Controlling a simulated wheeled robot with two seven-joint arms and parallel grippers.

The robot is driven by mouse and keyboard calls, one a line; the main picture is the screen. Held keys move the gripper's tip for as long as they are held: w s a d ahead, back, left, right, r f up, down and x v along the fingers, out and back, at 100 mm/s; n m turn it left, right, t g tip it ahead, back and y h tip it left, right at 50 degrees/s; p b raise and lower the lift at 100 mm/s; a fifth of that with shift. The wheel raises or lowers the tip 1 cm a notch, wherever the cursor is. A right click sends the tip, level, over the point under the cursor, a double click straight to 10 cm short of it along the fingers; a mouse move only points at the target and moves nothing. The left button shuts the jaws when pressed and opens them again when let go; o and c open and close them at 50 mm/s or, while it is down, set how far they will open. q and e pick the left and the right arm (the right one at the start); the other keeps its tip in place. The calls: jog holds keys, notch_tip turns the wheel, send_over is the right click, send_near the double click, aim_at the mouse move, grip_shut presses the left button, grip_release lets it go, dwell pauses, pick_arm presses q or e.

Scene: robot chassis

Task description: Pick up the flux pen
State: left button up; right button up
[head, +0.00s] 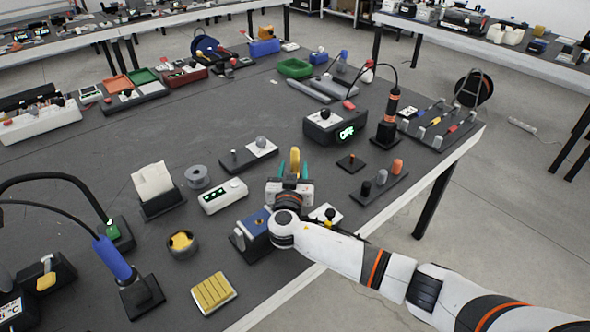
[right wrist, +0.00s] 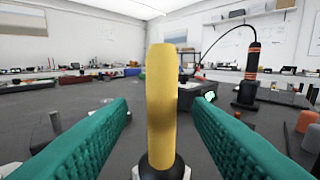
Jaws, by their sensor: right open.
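A thick yellow rod (right wrist: 161,105), which I take to be the flux pen, stands upright in a dark round collar in the right wrist view. It also shows in the head view (head: 295,159). My right gripper (head: 293,168) is open, with its green fingers on either side of the rod. In the right wrist view there is a gap between the rod and each finger (right wrist: 160,130). The rod's lower end is hidden behind the gripper in the head view. My left gripper is not in view.
A blue-topped box (head: 256,224) and a white device with green lights (head: 223,196) stand left of my right gripper. A black unit with a lit display (head: 335,124) and an orange-banded tool in a stand (head: 390,115) are beyond it. A holder with orange and dark knobs (head: 379,187) is at right.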

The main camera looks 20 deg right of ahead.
aim_at(295, 164)
jog(key=x, duration=0.1)
jog(key=p+x, duration=0.1)
jog(key=x, duration=0.2)
jog(key=shift+w+d+r, duration=0.1)
jog(key=shift+d+r, duration=0.05)
jog(key=shift+r, duration=0.15)
jog(key=shift+w+d+f, duration=0.1)
jog(key=shift+w, duration=0.25)
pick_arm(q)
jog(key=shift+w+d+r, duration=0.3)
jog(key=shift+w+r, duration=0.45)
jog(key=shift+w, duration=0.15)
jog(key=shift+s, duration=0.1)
pick_arm(e)
jog(key=c, duration=1)
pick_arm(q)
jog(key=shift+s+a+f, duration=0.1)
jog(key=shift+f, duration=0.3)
pick_arm(e)
notch_tip(295, 164, up, 10)
